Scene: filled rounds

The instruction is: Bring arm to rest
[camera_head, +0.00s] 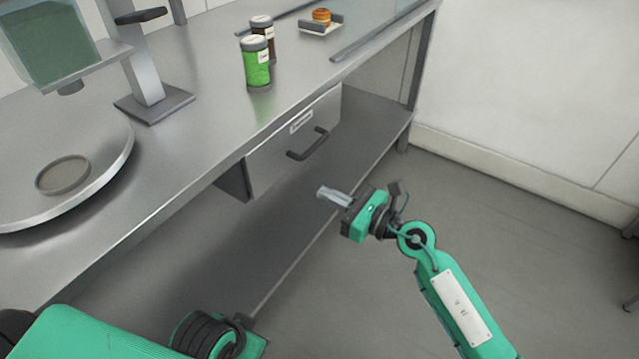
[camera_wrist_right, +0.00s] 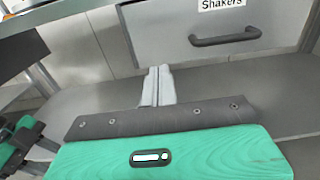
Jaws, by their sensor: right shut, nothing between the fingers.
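My right gripper (camera_head: 334,196) reaches in from the lower right on its green arm. It hangs in free air in front of the steel workbench, below and to the right of the drawer (camera_head: 297,140). Its fingers are shut with nothing between them. In the right wrist view the closed fingers (camera_wrist_right: 158,86) point toward the drawer (camera_wrist_right: 215,38), which is labelled "Shakers" and has a dark handle. The drawer looks closed. My left gripper does not show in the head view.
The steel workbench (camera_head: 205,95) has a lower shelf (camera_head: 240,235). On top are a green-filled jar (camera_head: 256,68), a brown jar (camera_head: 265,25), a small tray (camera_head: 318,27) with a round item (camera_head: 321,15), a dispenser stand (camera_head: 148,85) and a round plate (camera_head: 100,165). Floor (camera_head: 530,230) at right is clear.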

